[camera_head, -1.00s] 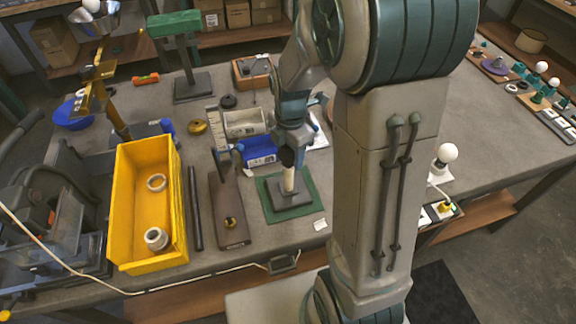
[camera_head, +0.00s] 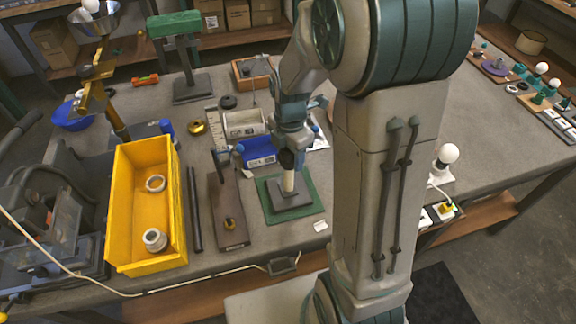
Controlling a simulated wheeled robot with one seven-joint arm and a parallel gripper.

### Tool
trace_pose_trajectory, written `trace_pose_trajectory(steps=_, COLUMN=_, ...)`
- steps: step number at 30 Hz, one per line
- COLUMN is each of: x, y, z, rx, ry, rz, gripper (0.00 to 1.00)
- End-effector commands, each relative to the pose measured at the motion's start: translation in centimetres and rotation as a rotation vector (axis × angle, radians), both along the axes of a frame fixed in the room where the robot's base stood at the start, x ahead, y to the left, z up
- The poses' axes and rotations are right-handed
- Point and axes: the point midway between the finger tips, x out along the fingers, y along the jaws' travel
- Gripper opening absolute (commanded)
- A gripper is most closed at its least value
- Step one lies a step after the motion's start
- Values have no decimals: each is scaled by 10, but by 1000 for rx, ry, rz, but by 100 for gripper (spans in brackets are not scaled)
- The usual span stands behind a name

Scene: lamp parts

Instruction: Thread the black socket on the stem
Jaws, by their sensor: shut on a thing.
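The pale stem (camera_head: 289,182) stands upright on a dark square base (camera_head: 290,201) on a green mat (camera_head: 311,213). My gripper (camera_head: 288,160) points down right over the top of the stem. It is shut on the black socket (camera_head: 287,158), a small dark piece at the stem's upper end. My gripper and wrist hide much of the socket. I cannot tell whether the socket's threads are engaged with the stem.
A yellow bin (camera_head: 119,212) with metal rings stands at left. A dark rod (camera_head: 195,209) and a brown board with an upright post (camera_head: 229,216) lie between bin and mat. A blue bin (camera_head: 258,151) is close behind the mat. A white bulb (camera_head: 448,153) stands right of my arm.

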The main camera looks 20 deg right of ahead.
Motion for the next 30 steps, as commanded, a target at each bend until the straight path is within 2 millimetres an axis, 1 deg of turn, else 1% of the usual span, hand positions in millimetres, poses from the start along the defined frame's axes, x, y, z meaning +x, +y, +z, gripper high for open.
trace_pose_trajectory(steps=7, x=0, y=0, z=-4, rx=0, ry=0, rz=0, gripper=29)
trace_pose_trajectory(steps=28, x=0, y=0, z=-5, rx=0, ry=0, rz=0, gripper=29)
trace_pose_trajectory(steps=29, x=0, y=0, z=-5, rx=0, ry=0, rz=0, gripper=43)
trace_pose_trajectory(steps=30, x=0, y=0, z=-5, rx=0, ry=0, rz=0, gripper=32)
